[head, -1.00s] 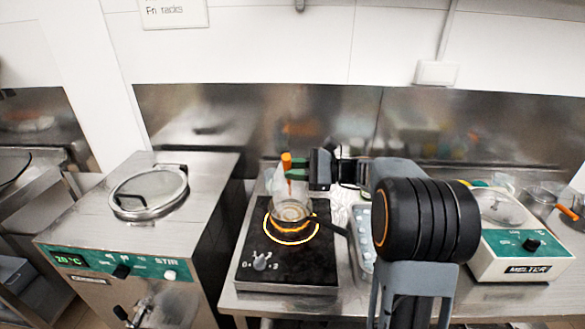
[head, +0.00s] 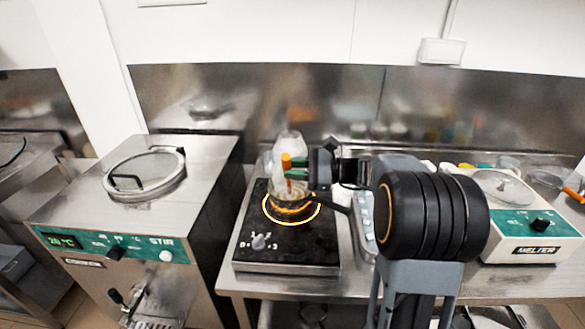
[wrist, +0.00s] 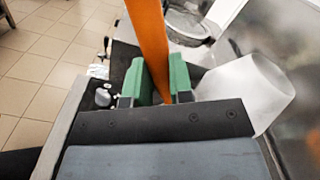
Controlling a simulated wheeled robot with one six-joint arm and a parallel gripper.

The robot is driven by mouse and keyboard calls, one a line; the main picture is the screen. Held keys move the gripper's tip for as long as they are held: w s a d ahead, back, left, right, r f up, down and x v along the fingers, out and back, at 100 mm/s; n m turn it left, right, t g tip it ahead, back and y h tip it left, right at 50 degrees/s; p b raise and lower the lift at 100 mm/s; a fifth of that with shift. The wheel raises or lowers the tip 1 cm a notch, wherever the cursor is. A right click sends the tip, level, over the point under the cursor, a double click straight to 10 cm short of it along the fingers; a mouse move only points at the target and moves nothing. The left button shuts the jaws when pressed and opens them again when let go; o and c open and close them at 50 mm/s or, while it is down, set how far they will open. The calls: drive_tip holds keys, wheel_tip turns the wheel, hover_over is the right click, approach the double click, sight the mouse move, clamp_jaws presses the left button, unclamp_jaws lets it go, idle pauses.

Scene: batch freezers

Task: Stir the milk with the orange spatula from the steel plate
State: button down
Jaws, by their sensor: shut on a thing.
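The orange spatula (head: 286,162) stands upright in my gripper (head: 296,170), its lower end down in the small pan (head: 291,206). In the wrist view the orange spatula (wrist: 150,45) runs between the green fingers of my gripper (wrist: 166,82), which are shut on it. The pan sits on the glowing ring of the black hot plate (head: 300,238), with its dark handle pointing right. The milk cannot be made out; the pan's inside is partly hidden by the gripper and spatula. I cannot tell whether the spatula touches the bottom.
A translucent whitish container (head: 290,142) stands just behind the pan; it also shows in the wrist view (wrist: 245,90). A steel machine (head: 75,205) with a round lid is on the left. A melter (head: 530,235) stands on the right.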

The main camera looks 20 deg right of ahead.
drive_tip(key=w+d+f+b, duration=0.1)
drive_tip(key=w+f+b, duration=0.1)
drive_tip(key=f, duration=0.3)
drive_tip(key=shift+w, duration=0.55)
drive_tip(key=shift+s, duration=0.15)
